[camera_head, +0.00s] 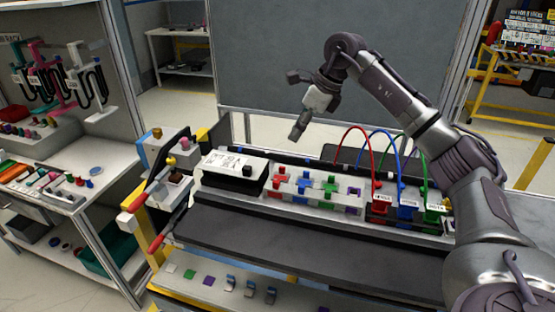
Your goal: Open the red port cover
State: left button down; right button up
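A dashboard module stands in front of me. Its right end has a red port block (380,207) with a white label at its front and a red cable (349,140) arching up from it. I cannot make out whether its cover is open or closed. Further left on the panel is a small red cross-shaped piece (281,180). My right gripper (298,132) hangs above and behind the panel, pointing down and apart from everything on it. Its fingers are small and dark, and I cannot tell whether they are open. My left gripper is not in view.
A blue port block (408,211) and a green one (433,217) stand right of the red one, with cables. A white box (235,168) sits left on the panel. A cluttered shelf (88,206) is at left.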

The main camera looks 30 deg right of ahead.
aim_at(282, 167)
jog(key=shift+h, duration=0.3)
jog(key=p+x, duration=0.1)
jog(key=x, duration=0.2)
jog(key=p+x, duration=0.1)
jog(key=x, duration=0.3)
jog(key=d+p+x, duration=0.1)
jog(key=x, duration=0.3)
jog(key=shift+s+a+f+p, duration=0.1)
jog(key=shift+s+f+p, duration=0.2)
jog(key=shift+f, duration=0.15)
jog(key=shift+w+a+f, duration=0.15)
jog(key=shift+w+f, duration=0.05)
jog(key=shift+f, duration=0.4)
grip_shut()
